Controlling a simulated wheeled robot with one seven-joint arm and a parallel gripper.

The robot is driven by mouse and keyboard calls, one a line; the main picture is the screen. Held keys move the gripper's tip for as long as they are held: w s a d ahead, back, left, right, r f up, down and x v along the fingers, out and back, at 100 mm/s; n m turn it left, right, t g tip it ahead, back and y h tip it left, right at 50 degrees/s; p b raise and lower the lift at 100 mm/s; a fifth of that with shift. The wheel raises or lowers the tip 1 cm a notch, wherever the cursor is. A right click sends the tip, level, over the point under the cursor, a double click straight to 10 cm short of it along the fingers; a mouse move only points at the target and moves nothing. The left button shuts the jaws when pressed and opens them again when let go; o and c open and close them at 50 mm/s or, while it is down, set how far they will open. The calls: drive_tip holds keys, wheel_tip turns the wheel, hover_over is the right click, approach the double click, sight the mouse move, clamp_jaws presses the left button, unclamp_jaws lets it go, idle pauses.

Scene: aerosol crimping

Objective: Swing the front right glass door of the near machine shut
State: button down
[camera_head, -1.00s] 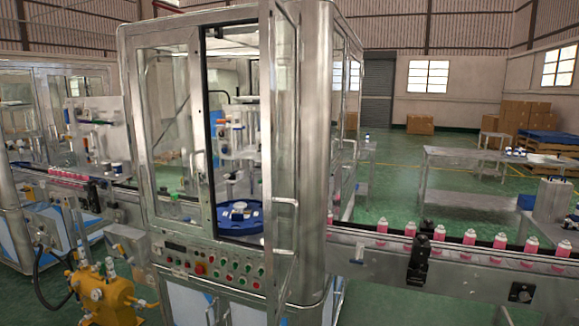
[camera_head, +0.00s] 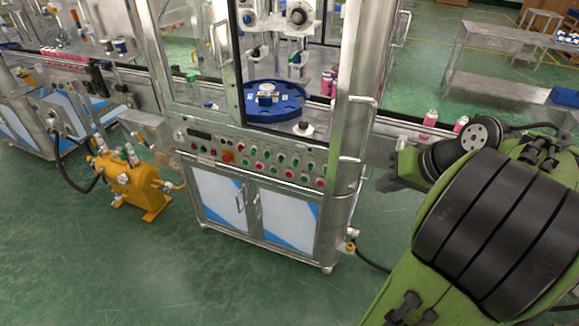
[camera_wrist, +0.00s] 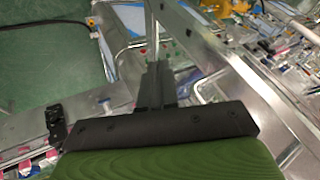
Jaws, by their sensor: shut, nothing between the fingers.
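The near machine (camera_head: 255,165) fills the middle of the head view. Its front right glass door (camera_head: 349,125) stands open, swung outward and seen nearly edge-on, with a bar handle (camera_head: 363,130) on its frame. The opening shows a blue round turntable (camera_head: 275,112) inside. My gripper (camera_wrist: 157,75) is shut and empty in the wrist view. Its fingers are close to a metal frame (camera_wrist: 215,55) that looks like the door's; I cannot tell whether they touch. In the head view my arm comes in from the lower right, its end just right of the door.
A conveyor (camera_head: 410,128) with pink cans runs out to the right of the machine. A yellow pump unit (camera_head: 130,180) with hoses stands on the floor at the left. The green floor in front of the machine is clear. A metal table (camera_head: 510,40) stands at the back right.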

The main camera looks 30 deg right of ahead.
drive_tip(key=w+a+f+b, duration=0.3)
drive_tip(key=w+f, duration=0.4)
drive_tip(key=shift+a+f, duration=0.3)
drive_tip(key=shift+f, duration=0.05)
drive_tip(key=shift+w, duration=0.1)
